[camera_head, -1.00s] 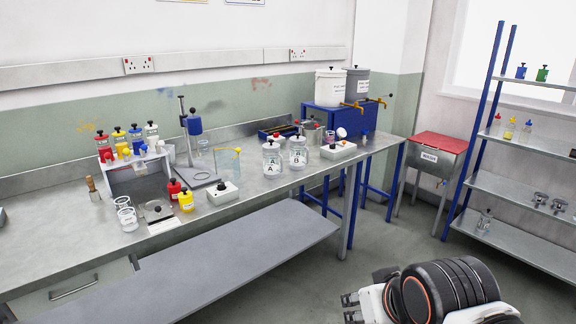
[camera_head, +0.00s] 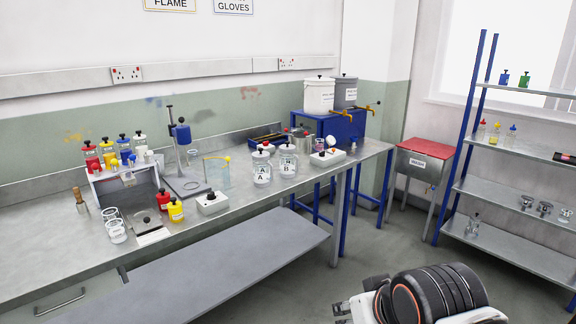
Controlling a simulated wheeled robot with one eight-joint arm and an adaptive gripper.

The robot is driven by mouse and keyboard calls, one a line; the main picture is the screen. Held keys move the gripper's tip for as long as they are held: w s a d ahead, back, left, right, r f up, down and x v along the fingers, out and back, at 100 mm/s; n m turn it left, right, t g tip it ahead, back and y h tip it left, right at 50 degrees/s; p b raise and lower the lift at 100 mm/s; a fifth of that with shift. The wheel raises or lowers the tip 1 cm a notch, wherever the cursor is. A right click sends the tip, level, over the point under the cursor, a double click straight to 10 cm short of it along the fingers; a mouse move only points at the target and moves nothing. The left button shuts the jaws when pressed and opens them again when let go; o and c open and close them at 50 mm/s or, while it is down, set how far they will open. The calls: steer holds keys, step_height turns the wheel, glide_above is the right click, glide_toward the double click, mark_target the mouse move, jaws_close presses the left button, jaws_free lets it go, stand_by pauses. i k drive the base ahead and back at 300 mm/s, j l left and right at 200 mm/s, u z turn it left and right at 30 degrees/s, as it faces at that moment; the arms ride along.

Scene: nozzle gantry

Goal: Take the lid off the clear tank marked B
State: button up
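The clear tank marked B (camera_head: 288,166) stands upright on the steel bench, right of the middle. Its white lid with a dark knob (camera_head: 287,147) is on top. A like tank marked A (camera_head: 262,173), also lidded, stands just to its left. My gripper (camera_head: 342,310) is low in the picture, over the floor in front of the bench and well apart from the tanks. Its dark fingers are small and partly seen, so I cannot tell how far they are apart.
A white box with a knob (camera_head: 328,157) sits right of tank B. A blue stand (camera_head: 335,127) carries two tapped containers behind. A stirrer stand (camera_head: 187,178) and small bottles fill the left bench. The floor before the bench is clear.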

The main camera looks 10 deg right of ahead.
mark_target(287, 146)
steer(key=i+l+u, duration=0.1)
steer(key=u, duration=0.35)
steer(key=i+l+u, duration=0.2)
steer(key=u, duration=0.3)
steer(key=i, duration=0.1)
